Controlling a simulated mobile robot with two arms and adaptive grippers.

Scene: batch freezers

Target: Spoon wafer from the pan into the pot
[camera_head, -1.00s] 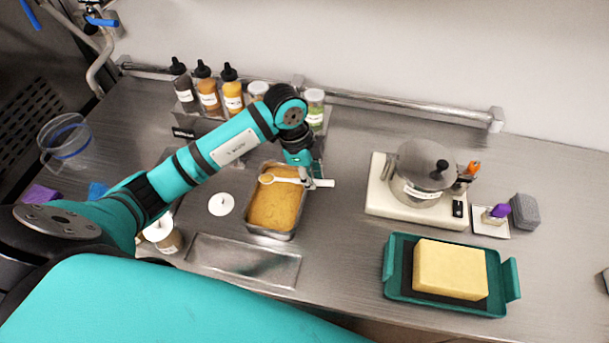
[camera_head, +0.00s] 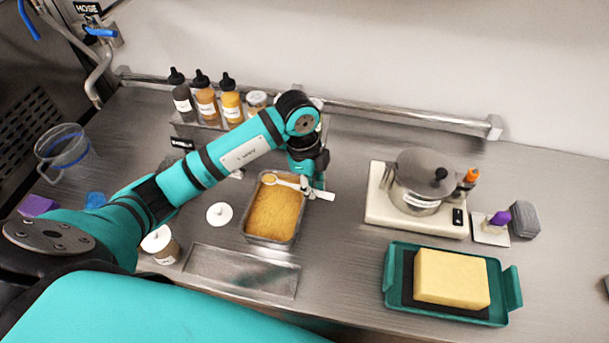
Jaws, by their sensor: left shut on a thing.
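A metal pan (camera_head: 268,241) full of golden-brown wafer crumbs (camera_head: 272,213) stands on the steel counter left of centre. My left gripper (camera_head: 307,188) is at the pan's right edge, shut on the handle of a white spoon (camera_head: 290,184). The spoon's bowl is over the upper left part of the crumbs, and its handle end sticks out to the right past the gripper. I cannot tell how deep the bowl sits. The metal pot (camera_head: 418,180), with a lid and black knob, stands on a cream-coloured base to the right. My right gripper is not in view.
A green tray (camera_head: 396,297) with a yellow block (camera_head: 451,278) lies in front of the pot. Several sauce bottles (camera_head: 205,97) stand in a rack at the back. A white lid (camera_head: 220,215) and an empty shallow tray (camera_head: 242,270) lie near the pan. Counter between pan and pot is clear.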

